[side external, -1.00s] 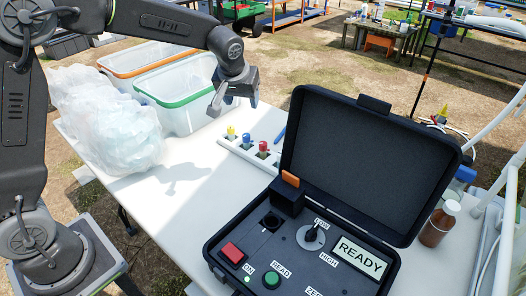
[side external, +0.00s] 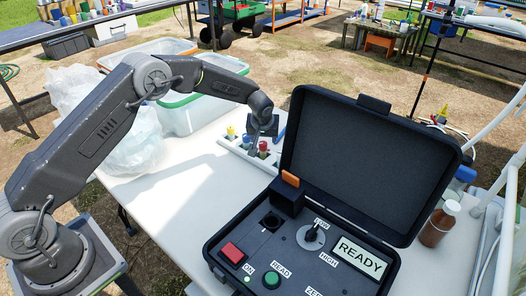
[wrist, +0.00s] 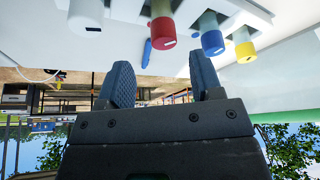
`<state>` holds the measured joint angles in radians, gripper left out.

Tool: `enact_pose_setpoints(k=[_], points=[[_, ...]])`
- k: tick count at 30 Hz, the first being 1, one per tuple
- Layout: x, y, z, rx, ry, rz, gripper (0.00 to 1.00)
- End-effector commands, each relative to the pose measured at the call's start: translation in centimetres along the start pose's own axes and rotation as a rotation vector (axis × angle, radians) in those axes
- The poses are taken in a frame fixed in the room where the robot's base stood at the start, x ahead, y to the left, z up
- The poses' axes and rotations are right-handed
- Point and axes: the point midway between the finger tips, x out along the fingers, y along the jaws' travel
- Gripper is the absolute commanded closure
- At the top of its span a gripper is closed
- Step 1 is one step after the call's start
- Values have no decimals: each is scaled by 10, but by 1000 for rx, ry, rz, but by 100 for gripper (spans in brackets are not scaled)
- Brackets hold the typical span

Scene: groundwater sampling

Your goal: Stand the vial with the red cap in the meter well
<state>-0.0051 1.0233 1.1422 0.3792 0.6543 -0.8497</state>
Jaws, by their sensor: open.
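The red-capped vial (side external: 263,146) stands in a white rack (side external: 233,148) on the table, beside the blue-capped vial (side external: 247,138). In the wrist view the red cap (wrist: 161,32) shows beyond the fingertips, roughly between them. My gripper (side external: 262,136) is over the rack near the red cap; the wrist view shows its fingers (wrist: 160,78) apart with nothing between them. The meter case (side external: 222,266) is open, and a dark round opening that looks like the well (side external: 270,221) is in its panel. Nothing visible stands in it.
The yellow-capped vial (side external: 230,132) stands at the rack's far end; a white-capped one (wrist: 86,14) shows in the wrist view. The raised case lid (side external: 370,160) is close to the rack's right. A green-rimmed bin (side external: 185,112) and a plastic bag (side external: 130,140) are left.

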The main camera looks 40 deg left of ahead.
Motion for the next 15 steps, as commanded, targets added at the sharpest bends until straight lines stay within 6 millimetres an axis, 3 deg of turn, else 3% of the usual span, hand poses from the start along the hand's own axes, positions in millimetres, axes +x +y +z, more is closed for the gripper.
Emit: enact_pose_setpoints(k=[5,15], points=[[11,-1,0,0,-1,-1,40],[55,-5,1,0,0,0,40]])
